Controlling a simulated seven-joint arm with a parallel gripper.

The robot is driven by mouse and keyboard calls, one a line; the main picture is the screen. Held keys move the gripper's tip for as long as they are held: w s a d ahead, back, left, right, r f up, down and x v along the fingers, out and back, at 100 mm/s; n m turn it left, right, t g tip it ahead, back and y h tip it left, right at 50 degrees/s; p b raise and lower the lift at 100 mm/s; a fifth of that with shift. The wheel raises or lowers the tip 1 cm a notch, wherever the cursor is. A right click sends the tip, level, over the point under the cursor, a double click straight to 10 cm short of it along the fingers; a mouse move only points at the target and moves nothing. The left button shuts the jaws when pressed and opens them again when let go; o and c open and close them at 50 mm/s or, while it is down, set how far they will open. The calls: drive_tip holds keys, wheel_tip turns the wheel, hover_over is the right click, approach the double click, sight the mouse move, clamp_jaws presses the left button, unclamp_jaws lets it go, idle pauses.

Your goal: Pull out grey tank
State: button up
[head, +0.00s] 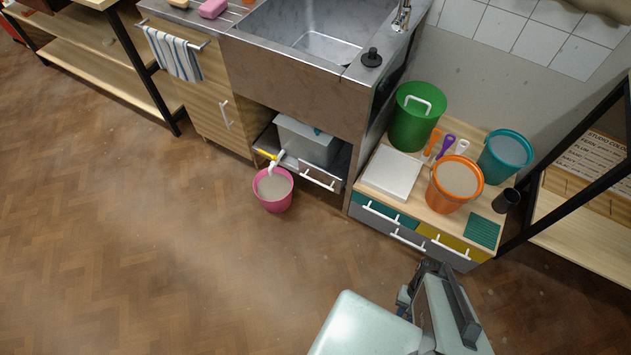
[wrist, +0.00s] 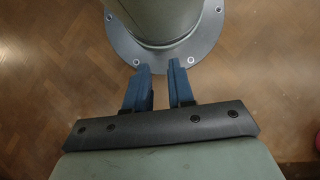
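The grey tank (head: 308,145) is a box-shaped vessel under the sink in the head view. It sits in the low opening, on a shelf or drawer (head: 324,178) with a white bar handle. A white spout with a yellow lever (head: 268,156) sticks out at its front left, above a pink bucket (head: 273,190) on the floor. The sink's front hides the tank's upper back. My gripper (head: 404,298) is at the bottom right of the head view, well away from the tank. In the wrist view its two blue fingers (wrist: 160,70) are apart with nothing between them.
A low cabinet (head: 440,248) right of the sink bears a green bin (head: 414,118), an orange bucket (head: 455,184), a teal bucket (head: 505,155) and a white slab (head: 390,173). A wooden cabinet (head: 212,95) stands left.

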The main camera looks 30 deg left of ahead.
drive_tip(key=w+a+f+n+t+h, duration=0.25)
drive_tip(key=a+f+n, duration=0.25)
drive_tip(key=a, duration=0.9)
drive_tip(key=w+a+f+n+t+h, duration=0.1)
drive_tip(key=w+a+f+n+t, duration=0.3)
drive_tip(key=a, duration=0.9)
drive_tip(key=w+a+f+n+t+h, duration=0.2)
drive_tip(key=a+f+n+t, duration=0.3)
drive_tip(key=a, duration=0.9)
drive_tip(key=m+t, duration=0.1)
drive_tip(key=t, duration=0.9)
approach(317, 182)
drive_tip(key=x, duration=1)
drive_tip(key=shift+w+f, duration=0.1)
drive_tip(key=shift+f, duration=0.2)
clamp_jaws()
